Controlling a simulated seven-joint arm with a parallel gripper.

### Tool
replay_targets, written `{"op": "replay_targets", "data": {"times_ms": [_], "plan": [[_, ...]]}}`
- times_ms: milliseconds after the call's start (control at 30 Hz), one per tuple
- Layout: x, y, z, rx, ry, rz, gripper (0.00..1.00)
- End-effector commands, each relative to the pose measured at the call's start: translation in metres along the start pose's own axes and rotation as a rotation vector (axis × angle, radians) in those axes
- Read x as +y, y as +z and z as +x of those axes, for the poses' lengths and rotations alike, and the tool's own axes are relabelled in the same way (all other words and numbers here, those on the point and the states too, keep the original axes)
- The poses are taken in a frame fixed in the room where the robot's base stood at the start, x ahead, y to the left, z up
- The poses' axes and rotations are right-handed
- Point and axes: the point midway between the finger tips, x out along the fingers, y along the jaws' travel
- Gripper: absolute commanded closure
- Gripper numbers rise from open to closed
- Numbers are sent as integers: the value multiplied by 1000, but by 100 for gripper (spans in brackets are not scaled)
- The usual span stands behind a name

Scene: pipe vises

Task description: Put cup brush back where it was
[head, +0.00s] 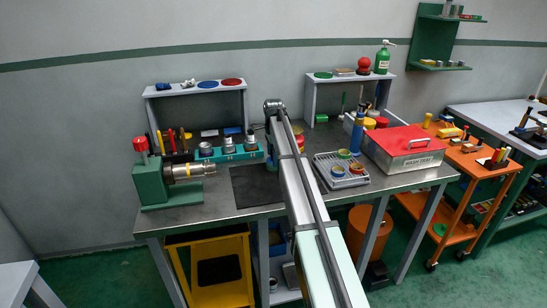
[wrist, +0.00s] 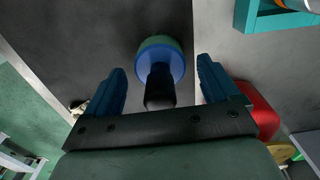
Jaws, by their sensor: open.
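What looks like the cup brush (wrist: 160,62) is in the wrist view, with a round blue and green head and a black shank towards my camera. It is beside the edge of the dark mat (wrist: 90,40). My gripper (wrist: 162,68) is open, with a blue finger on each side of the brush. A gap shows between the brush and each finger. I cannot tell how far below the fingertips it is. In the head view my own arm hides the brush and most of my gripper.
A teal socket rack (head: 228,152) stands behind the mat (head: 256,184). A green vise (head: 152,186) is at left. A red object (wrist: 258,110) is close to my right finger.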

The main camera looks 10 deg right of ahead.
Motion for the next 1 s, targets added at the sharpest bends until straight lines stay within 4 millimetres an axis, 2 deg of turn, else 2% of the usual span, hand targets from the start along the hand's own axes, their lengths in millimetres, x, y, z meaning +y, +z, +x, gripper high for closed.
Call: {"op": "replay_targets", "data": {"times_ms": [500,733,1000], "plan": [[-1,0,-89,0,-2,0,11],[-1,0,-110,0,-1,0,11],[0,0,-114,0,0,0,11]]}}
